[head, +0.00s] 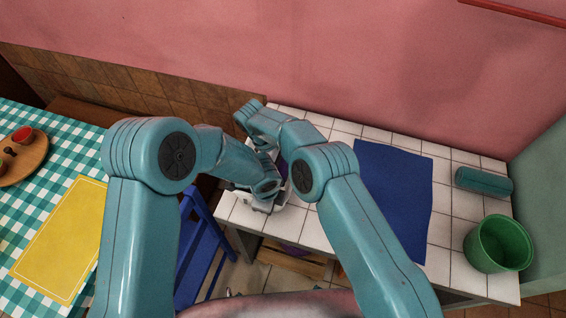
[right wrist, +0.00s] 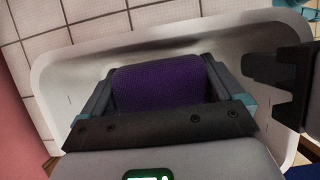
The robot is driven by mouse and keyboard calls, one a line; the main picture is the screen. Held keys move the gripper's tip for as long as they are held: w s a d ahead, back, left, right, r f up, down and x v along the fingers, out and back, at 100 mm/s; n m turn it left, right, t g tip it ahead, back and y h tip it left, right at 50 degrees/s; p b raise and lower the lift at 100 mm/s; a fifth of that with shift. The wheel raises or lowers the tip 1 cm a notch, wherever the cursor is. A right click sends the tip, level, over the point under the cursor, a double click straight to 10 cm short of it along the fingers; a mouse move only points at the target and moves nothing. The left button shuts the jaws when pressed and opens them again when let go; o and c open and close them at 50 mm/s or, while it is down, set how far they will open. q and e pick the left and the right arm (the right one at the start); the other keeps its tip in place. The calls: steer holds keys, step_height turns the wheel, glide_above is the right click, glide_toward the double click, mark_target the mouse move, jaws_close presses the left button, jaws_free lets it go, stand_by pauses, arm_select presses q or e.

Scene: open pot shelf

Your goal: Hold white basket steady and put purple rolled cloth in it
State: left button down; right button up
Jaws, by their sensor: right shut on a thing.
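The white basket (right wrist: 62,88) stands on the white tiled counter; in the head view my arms largely hide it. The purple rolled cloth (right wrist: 160,84) lies between the two fingers of my right gripper (right wrist: 160,72), which is shut on it. In the right wrist view the cloth is within the basket's walls; whether it touches the floor is hidden. A bit of purple also shows between my arms in the head view (head: 283,166). My left gripper (right wrist: 280,78) is dark and lies at the basket's right rim in the right wrist view; its finger gap is unclear.
A blue mat (head: 392,195) lies on the counter right of my arms, with a teal cylinder (head: 484,182) and a green bucket (head: 498,243) beyond it. A blue chair (head: 203,250) and a checked table (head: 65,160) stand left. A pink wall (head: 300,50) is behind.

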steer(key=shift+f, duration=2.4)
steer(key=o, duration=0.7)
steer(key=shift+c, duration=0.2)
steer(key=v, duration=0.7)
steer(key=shift+a+r, duration=0.15)
steer(key=shift+r, duration=0.05)
arm_select(q)
steer(key=c, duration=1.1)
jaws_free()
steer(key=shift+c, duration=0.2)
